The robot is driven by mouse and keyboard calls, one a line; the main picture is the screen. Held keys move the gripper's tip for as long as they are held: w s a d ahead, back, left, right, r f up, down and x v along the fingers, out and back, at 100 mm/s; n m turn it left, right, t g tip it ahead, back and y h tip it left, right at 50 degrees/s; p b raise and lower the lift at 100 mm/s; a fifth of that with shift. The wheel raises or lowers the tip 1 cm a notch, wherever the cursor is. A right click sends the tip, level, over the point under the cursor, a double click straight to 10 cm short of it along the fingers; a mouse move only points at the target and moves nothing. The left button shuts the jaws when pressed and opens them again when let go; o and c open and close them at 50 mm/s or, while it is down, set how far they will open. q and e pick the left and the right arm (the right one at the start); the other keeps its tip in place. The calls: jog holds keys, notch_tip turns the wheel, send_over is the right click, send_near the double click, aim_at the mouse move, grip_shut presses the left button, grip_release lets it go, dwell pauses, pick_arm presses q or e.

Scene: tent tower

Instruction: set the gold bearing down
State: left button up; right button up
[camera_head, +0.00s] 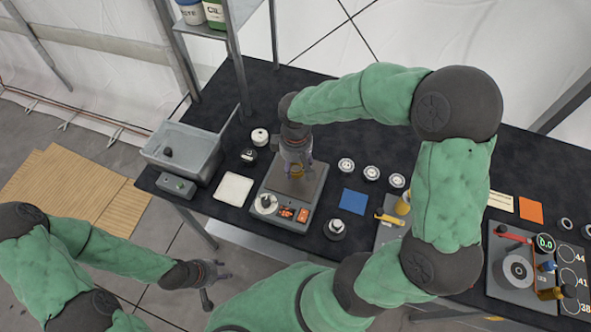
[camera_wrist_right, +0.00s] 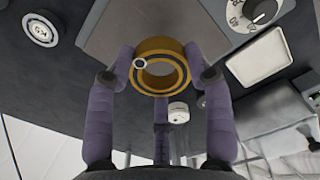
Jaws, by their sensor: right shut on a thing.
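The gold bearing (camera_wrist_right: 160,66) is a gold ring with a dark inner band. My right gripper (camera_wrist_right: 160,75) is shut on it, with purple fingers on both sides and one below. In the head view the bearing (camera_head: 296,171) shows small under my right gripper (camera_head: 297,168), above the brown plate of the grey device (camera_head: 313,187). I cannot tell whether the bearing touches the plate. My left gripper (camera_head: 215,271) is off the table's front edge at the lower left, with its fingers apart and nothing between them.
A grey bin (camera_head: 181,153) and white pad (camera_head: 233,189) lie to the left. Several round bearings (camera_head: 371,173) and a blue pad (camera_head: 353,201) lie to the right. A shelf post (camera_head: 238,60) rises behind. A gauge device (camera_head: 511,270) stands far right.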

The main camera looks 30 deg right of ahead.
aim_at(296, 168)
jog(key=shift+w+d+f, duration=0.25)
jog(key=shift+w+f, duration=0.2)
jog(key=shift+f, duration=0.2)
jog(key=shift+w+d+f+b, duration=0.15)
jog(key=shift+f+b, duration=0.35)
jog(key=shift+f, duration=1.15)
jog(key=shift+f, duration=0.1)
jog(key=shift+f, duration=0.1)
jog(key=o, duration=1.3)
jog(key=shift+r, duration=0.55)
notch_tip(296, 168, up, 11)
jog(key=shift+r+p, duration=0.15)
jog(key=shift+p, duration=1.1)
